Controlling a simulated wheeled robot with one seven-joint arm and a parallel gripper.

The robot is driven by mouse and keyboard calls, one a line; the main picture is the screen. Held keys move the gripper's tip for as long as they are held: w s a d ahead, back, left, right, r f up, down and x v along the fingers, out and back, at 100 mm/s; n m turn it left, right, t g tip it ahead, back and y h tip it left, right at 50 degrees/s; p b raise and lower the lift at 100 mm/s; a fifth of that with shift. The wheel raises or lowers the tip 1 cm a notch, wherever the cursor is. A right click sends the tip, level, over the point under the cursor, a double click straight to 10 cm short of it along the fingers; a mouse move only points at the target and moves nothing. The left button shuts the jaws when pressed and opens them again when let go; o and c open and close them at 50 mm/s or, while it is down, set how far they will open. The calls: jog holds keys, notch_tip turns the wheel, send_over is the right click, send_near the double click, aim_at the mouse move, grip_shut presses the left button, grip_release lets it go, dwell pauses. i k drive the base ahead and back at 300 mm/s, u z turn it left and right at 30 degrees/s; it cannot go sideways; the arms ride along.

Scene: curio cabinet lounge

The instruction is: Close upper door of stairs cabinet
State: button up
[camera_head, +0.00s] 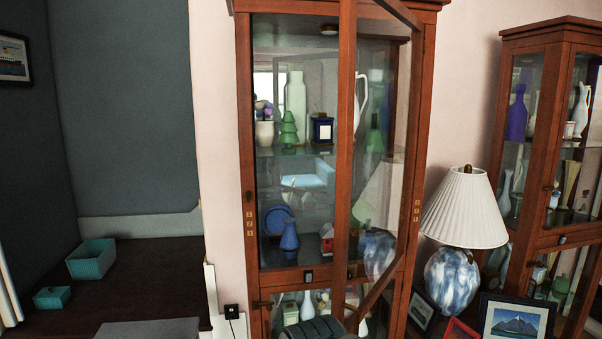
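The tall brown wooden stairs cabinet (244,130) stands in the middle of the head view against a pale wall. Its upper glass door (346,150) is open, hinged on the right and swung out towards me. The door's free edge stands upright across the middle of the opening, and its glass covers the right half of the shelves. A dark grey rounded part of my arm (315,328) shows at the bottom edge, in front of the cabinet's lower section. My gripper's fingers are not visible.
Glass shelves inside hold a green vase (296,97), a blue vase (290,236) and other ornaments. To the right stand a lamp (465,210), picture frames (515,320) and a second cabinet (547,120). A dark surface with teal boxes (91,260) lies left.

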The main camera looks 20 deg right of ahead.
aim_at(347, 36)
jog(key=u, duration=0.1)
jog(key=k, duration=0.35)
jog(key=z, duration=1.45)
jog(key=i, duration=0.5)
jog(key=u, duration=0.4)
